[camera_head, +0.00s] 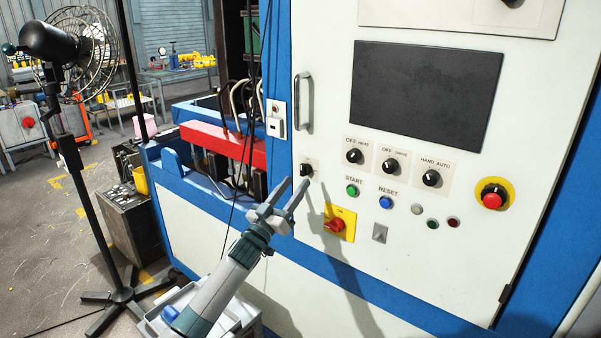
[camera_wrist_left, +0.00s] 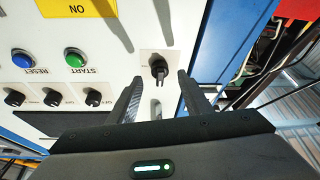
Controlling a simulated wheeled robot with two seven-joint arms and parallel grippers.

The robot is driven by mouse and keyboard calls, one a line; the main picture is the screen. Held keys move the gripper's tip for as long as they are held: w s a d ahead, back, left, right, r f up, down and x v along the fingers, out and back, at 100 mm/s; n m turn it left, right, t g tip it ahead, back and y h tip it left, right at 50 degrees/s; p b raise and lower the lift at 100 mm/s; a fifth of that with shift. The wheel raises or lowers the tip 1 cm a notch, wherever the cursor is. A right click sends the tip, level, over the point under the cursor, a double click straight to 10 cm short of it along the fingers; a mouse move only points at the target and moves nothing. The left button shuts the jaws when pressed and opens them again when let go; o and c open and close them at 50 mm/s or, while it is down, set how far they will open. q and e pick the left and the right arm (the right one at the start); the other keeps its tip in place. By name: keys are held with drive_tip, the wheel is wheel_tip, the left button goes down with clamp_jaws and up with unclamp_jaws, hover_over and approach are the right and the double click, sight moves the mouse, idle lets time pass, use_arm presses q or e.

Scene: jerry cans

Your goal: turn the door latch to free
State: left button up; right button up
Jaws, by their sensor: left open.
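The door latch is a small black knob (camera_head: 306,170) on a pale plate near the left edge of the white cabinet door (camera_head: 330,130), below the door handle. In the left wrist view the latch (camera_wrist_left: 159,67) shows just ahead of the gap between my fingers. My left gripper (camera_head: 295,182) is open and empty, its fingertips close to the latch, just below and left of it in the head view. The left wrist view shows one finger on each side of the latch's line (camera_wrist_left: 159,78); I cannot tell whether they touch it. My right gripper is not in view.
A metal handle (camera_head: 303,103) stands out above the latch. A green START button (camera_head: 352,190), a blue RESET button (camera_head: 385,202) and a red switch on a yellow plate (camera_head: 336,225) are nearby. Several black selector knobs sit to the right, and a red machine part (camera_head: 222,142) to the left.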

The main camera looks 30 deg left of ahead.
sight(302, 175)
use_arm(q)
drive_tip(key=shift+p+x, duration=0.5)
drive_tip(key=shift+x, duration=1.7)
drive_tip(key=shift+c, duration=0.4)
drive_tip(key=c, duration=1)
